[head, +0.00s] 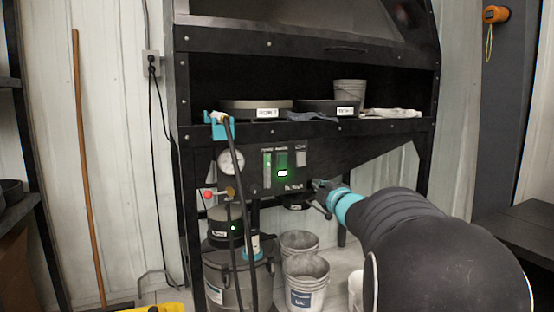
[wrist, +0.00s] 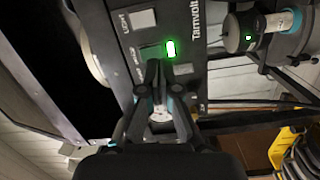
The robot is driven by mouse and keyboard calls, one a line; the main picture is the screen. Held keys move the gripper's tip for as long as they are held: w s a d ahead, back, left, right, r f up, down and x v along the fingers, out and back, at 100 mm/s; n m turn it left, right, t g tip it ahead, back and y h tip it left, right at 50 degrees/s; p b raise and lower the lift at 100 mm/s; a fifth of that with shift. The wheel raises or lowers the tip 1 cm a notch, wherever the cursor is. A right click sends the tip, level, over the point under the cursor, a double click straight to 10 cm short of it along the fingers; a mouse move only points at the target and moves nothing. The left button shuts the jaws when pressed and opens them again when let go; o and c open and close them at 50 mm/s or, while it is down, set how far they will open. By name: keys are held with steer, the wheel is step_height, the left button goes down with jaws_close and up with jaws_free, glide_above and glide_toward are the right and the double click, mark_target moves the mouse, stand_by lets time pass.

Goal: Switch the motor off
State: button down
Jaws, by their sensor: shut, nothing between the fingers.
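A dark control panel (head: 318,160) on the black cabinet carries three upright rocker switches in the head view. The middle rocker (head: 282,160) looks green, with a bright lit patch at its lower end. In the wrist view this green rocker (wrist: 151,52) shows its bright end just beyond my fingertips. The right rocker (head: 300,158) is pale, labelled LIGHT in the wrist view. My gripper (wrist: 155,66) is shut and empty, close to the panel; contact cannot be told.
A gauge (head: 230,161) and a red knob (head: 208,195) sit left of the panel. Black hoses (head: 240,200) hang before a drum (head: 238,280) whose head has a green light. Buckets (head: 305,278) stand below. A shelf (head: 300,128) with lids overhangs the panel.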

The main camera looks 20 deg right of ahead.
mark_target(283, 158)
steer(key=a+r+n+y, duration=0.1)
steer(key=a+r+n+t+y, duration=0.1)
steer(key=a+n, duration=0.1)
steer(key=shift+w+a+r+n+y, duration=0.15)
steer(key=shift+r+n+y, duration=0.1)
steer(key=shift+n+y, duration=0.05)
steer(key=w, duration=0.4)
steer(key=w+r+p, duration=0.1)
steer(key=w, duration=0.9)
steer(key=shift+a+r, duration=0.1)
steer(key=shift+r, duration=0.25)
